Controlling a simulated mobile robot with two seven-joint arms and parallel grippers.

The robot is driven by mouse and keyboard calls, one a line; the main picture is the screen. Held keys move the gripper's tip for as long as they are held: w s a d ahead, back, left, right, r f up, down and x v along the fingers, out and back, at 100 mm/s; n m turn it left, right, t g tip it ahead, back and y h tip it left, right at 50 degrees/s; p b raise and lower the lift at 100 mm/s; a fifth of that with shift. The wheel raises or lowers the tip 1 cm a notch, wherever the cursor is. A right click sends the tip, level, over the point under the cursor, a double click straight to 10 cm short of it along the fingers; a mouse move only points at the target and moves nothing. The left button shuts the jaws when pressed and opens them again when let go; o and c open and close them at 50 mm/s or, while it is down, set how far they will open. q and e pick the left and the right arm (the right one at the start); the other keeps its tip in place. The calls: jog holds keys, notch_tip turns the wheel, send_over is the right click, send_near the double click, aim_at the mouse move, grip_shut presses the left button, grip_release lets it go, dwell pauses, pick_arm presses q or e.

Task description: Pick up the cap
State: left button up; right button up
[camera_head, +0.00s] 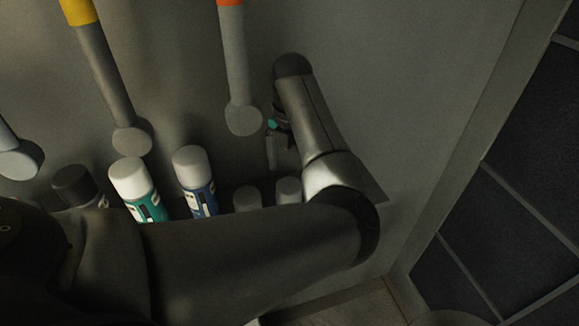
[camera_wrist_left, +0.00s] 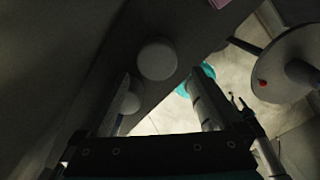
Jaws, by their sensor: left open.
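Two pale, round-topped pieces that look like caps stand at the right end of a narrow shelf (camera_head: 368,190): a left one (camera_head: 247,198) and a right one (camera_head: 288,190). I cannot tell which is the task's cap. My left gripper (camera_head: 277,152) points down just above and behind the right one, largely hidden by my own arm. In the left wrist view the gripper (camera_wrist_left: 162,82) is open and empty. A pale round top (camera_wrist_left: 157,60) shows beyond and between its fingertips, apart from them. Another pale piece (camera_wrist_left: 132,97) is partly hidden by the left finger. My right gripper is not in view.
A teal bottle (camera_head: 151,208) and a blue bottle (camera_head: 203,198), both white-capped, stand left on the shelf beside a dark-capped one (camera_head: 75,184). Handled tools with yellow (camera_head: 78,11) and orange (camera_head: 229,3) ends hang on the wall. A round white surface (camera_wrist_left: 284,72) stands lower right.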

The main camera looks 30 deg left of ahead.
aim_at(289, 185)
pick_arm(q)
jog(key=shift+w+a, duration=0.1)
jog(key=shift+w, duration=0.15)
jog(key=shift+s+f+p, duration=0.15)
jog(key=shift+f, duration=0.6)
jog(key=shift+s+f+p, duration=0.15)
jog(key=shift+f, duration=0.6)
notch_tip(289, 185, down, 4)
jog(key=shift+a+r, duration=0.15)
jog(key=shift+r, duration=0.05)
jog(key=shift+f, duration=0.2)
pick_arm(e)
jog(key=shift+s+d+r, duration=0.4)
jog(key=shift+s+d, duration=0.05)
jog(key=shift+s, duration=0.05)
pick_arm(q)
jog(key=shift+c, duration=0.4)
jog(key=c, duration=1)
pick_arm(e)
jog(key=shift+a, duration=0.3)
pick_arm(q)
jog(key=shift+r, duration=0.1)
